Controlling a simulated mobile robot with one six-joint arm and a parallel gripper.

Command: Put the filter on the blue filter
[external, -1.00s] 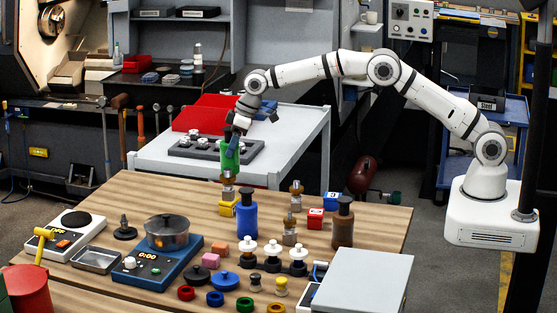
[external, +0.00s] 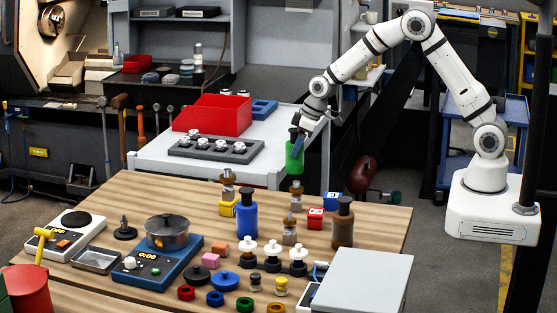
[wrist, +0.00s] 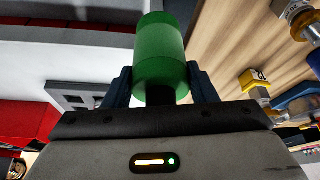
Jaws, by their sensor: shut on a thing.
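My gripper (external: 298,136) is shut on the dark neck of a green bottle (external: 294,156) and holds it upright above the far table edge. In the wrist view the green bottle (wrist: 160,60) sits between the blue fingers. Brown-and-metal pieces, possibly the filters, stand on the wooden table: one at the yellow block (external: 227,209), one farther right (external: 296,194) and one nearer (external: 290,226). A small blue block (external: 331,200) with a white mark lies beside a red block (external: 316,218). I cannot tell which thing is the blue filter.
A blue bottle (external: 246,217) and a brown bottle (external: 343,226) stand on the table. Behind it, a grey bench (external: 150,160) holds a red bin (external: 212,116) and a dark rack (external: 215,150). Scales, a pot and several small pieces crowd the table front.

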